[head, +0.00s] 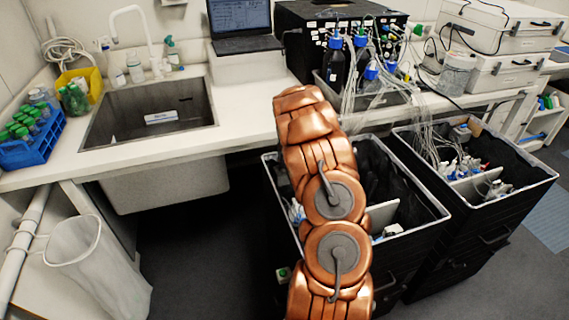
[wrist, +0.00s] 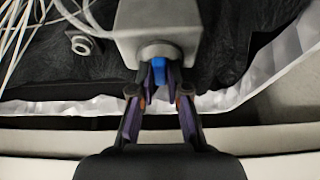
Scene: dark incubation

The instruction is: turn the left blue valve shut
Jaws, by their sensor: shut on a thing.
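In the wrist view, a small blue valve handle (wrist: 158,69) sticks out of a round grey fitting (wrist: 158,50) on a grey box (wrist: 165,22). My gripper (wrist: 159,80) is shut on the blue valve, with one finger on each side of it. The fingers cover part of the handle, so its exact angle is hard to tell. In the head view my copper-coloured arm reaches over the black bins, and neither my gripper nor the valve can be made out there.
Two black bins (head: 436,222) with pale rims stand below the bench (head: 240,128). Bottles with blue caps (head: 336,42) and many thin tubes stand behind my arm. A sink (head: 150,115) is at the left. In the wrist view, thin white tubes (wrist: 28,30) hang at upper left.

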